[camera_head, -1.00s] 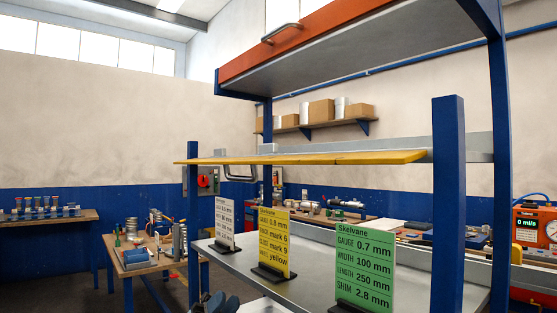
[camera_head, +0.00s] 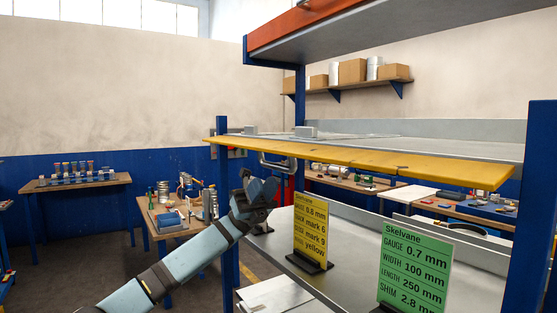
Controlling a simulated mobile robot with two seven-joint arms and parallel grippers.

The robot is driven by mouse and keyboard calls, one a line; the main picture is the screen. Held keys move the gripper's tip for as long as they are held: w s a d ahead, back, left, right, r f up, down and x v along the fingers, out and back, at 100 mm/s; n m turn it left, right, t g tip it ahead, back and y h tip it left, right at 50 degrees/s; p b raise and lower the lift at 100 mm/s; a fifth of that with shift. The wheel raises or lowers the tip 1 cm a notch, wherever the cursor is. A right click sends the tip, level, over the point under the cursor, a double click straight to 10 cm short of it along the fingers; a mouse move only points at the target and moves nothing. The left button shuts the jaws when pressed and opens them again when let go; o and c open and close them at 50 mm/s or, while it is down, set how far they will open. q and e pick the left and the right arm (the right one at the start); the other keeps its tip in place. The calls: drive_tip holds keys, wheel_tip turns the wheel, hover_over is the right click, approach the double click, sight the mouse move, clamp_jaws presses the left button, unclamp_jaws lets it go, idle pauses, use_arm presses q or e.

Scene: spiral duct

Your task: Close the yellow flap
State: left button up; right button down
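The yellow flap (camera_head: 365,159) is a long flat strip along the front edge of the middle shelf (camera_head: 430,146) of the blue-posted rack. It lies about level, standing out from the shelf edge. My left gripper (camera_head: 262,184) is dark, at the end of a pale blue arm from the lower left. It is below the flap's left part in the picture, near the left post, and does not appear to touch the flap. Its fingers are small and dark, so their opening is unclear. My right gripper is not in view.
A yellow card (camera_head: 311,228) and a green card (camera_head: 415,268) stand on the lower shelf. Blue posts (camera_head: 222,180) and (camera_head: 533,210) bound the rack. An orange-edged shelf (camera_head: 300,27) is above. Benches with tools (camera_head: 75,183) stand behind to the left.

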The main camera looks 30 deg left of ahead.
sight(278, 167)
use_arm(q)
drive_tip(key=p+x, duration=0.2)
drive_tip(key=x, duration=0.5)
drive_tip(key=shift+d+r, duration=0.15)
drive_tip(key=shift+r, duration=0.05)
clamp_jaws()
